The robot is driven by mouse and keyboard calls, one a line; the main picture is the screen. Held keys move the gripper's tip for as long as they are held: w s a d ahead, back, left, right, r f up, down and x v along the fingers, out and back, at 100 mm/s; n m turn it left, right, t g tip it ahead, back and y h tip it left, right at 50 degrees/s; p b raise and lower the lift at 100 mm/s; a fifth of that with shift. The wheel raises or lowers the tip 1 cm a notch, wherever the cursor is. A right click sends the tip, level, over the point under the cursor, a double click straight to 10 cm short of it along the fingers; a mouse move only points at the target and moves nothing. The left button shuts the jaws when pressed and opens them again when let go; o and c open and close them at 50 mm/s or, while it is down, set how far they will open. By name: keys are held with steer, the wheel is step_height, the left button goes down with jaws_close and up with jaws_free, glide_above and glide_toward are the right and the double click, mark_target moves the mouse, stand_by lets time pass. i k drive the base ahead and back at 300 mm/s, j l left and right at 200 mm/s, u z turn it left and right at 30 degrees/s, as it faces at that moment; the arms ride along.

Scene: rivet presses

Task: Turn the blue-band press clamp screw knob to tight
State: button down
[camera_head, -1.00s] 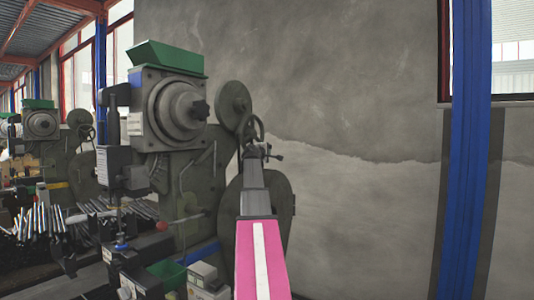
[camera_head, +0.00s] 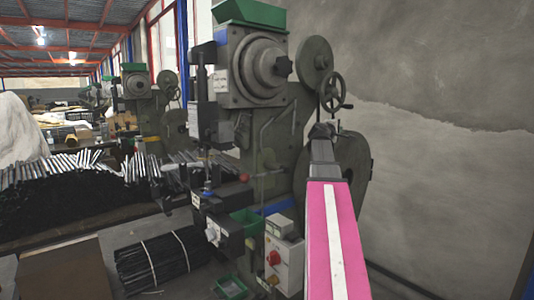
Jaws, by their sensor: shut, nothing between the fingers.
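The nearest press, a grey-green machine with a green top tray (camera_head: 250,13), has a blue band (camera_head: 278,207) low on its body. Its round front dial carries a dark star-shaped knob (camera_head: 283,67). A small clamp with an upright screw (camera_head: 207,187) stands at its work table, and a red ball handle (camera_head: 243,177) is beside it. I cannot tell for sure which is the clamp screw knob, or its setting. My gripper (camera_head: 322,131), at the end of my pink arm, is small and dark, shut and empty, in front of the press's right side and apart from the clamp in the picture.
A spoked handwheel (camera_head: 335,92) and a large flywheel (camera_head: 350,172) are close to my gripper. A control box (camera_head: 284,262) with a red knob stands below. Metal rods (camera_head: 60,165) cover the left bench. A similar press (camera_head: 137,85) stands behind. The wall on the right is clear.

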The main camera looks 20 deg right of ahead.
mark_target(205, 209)
steer(key=k+j, duration=0.15)
steer(key=j, duration=0.2)
steer(key=k+j, duration=0.2)
steer(key=j, duration=0.2)
steer(key=k+j, duration=0.15)
steer(key=j, duration=0.2)
steer(key=k+j, duration=0.15)
steer(key=j, duration=0.25)
steer(key=k+j, duration=0.2)
steer(key=j, duration=0.15)
